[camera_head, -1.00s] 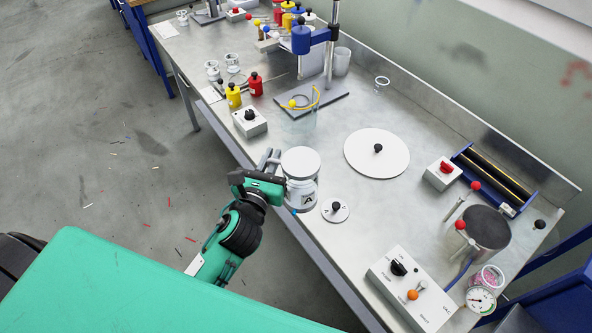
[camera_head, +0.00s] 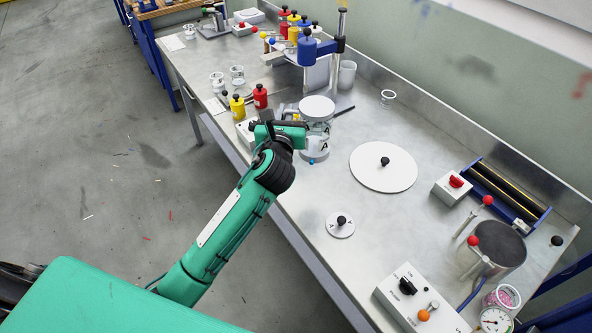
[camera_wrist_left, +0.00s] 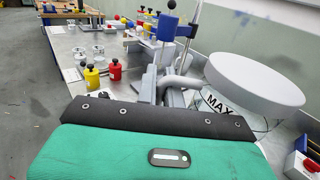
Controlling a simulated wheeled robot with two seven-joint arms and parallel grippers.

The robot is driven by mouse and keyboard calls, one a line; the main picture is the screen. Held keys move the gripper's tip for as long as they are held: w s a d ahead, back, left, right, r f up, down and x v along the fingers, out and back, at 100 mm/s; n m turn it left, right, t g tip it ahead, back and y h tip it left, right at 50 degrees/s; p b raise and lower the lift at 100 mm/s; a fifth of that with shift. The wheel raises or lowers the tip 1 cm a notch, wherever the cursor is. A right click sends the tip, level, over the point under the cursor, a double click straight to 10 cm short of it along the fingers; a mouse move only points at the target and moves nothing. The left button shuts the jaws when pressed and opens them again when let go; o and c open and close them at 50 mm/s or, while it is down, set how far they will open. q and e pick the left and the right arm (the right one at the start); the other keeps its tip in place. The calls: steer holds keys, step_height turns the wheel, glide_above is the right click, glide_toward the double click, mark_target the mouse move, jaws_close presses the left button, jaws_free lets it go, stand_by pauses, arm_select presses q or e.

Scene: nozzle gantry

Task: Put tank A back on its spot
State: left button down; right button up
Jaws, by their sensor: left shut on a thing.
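Tank A (camera_head: 317,143) is a round vessel with a wide white top and a label "A" on its side. My left gripper (camera_head: 296,133) is shut on it from the left side, over the bench just in front of the blue-headed gantry (camera_head: 306,50). In the left wrist view the tank's white top (camera_wrist_left: 255,85) and a "MAX" mark show at the right; the fingers are mostly hidden. I cannot tell whether the tank touches the bench. The grey plate under the gantry is mostly hidden behind the tank and gripper. My right gripper is not in view.
A white knobbed disc (camera_head: 383,172) and a small knobbed lid (camera_head: 340,229) lie on the bench. Yellow (camera_head: 237,108) and red (camera_head: 260,98) bottles stand close left of the gripper. A control box (camera_head: 415,300) is at the front right. Bench between the discs is clear.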

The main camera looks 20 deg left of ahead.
arm_select(q)
step_height(320, 180, down, 16)
steer(key=b, duration=0.2)
steer(key=shift+f, duration=0.2)
steer(key=c, duration=2)
jaws_free()
steer(key=shift+f+b, duration=0.2)
steer(key=shift+b, duration=0.15)
steer(key=o, duration=0.5)
steer(key=shift+c, duration=0.2)
steer(key=shift+r, duration=0.15)
